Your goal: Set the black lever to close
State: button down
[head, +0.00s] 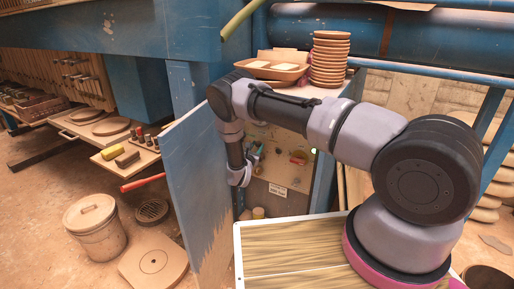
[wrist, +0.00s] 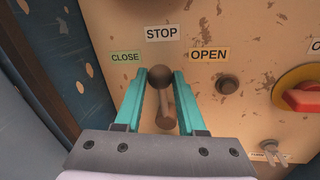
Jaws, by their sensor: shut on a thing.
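In the head view my gripper (head: 258,152) is at the panel (head: 287,163), and the lever cannot be made out there.
A red and yellow rotary switch (wrist: 303,96), a dark round button (wrist: 227,85) and keys (wrist: 271,151) are on the panel to the right. A blue cabinet door (head: 198,180) stands open left of my arm. Stacked brown plates (head: 329,60) and a tray (head: 272,68) sit above.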

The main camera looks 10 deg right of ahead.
jog(key=shift+a, duration=0.15)
dwell(0.8)
jog(key=shift+w+a+f+n+g, duration=0.25)
jog(key=shift+w+a+n, duration=0.3)
jog(key=shift+n, duration=0.5)
jog(key=shift+w+a+f+n+g, duration=0.15)
jog(key=shift+w+a+n, duration=0.25)
jog(key=shift+a+n, duration=0.45)
jog(key=shift+w+a+f+n+g, duration=0.15)
jog(key=shift+w+a+n+g, duration=0.25)
jog(key=shift+n, duration=0.8)
jog(key=c, duration=0.5)
grip_release()
jog(key=v, duration=1)
jog(key=shift+s+a, duration=0.15)
jog(key=shift+s, duration=0.2)
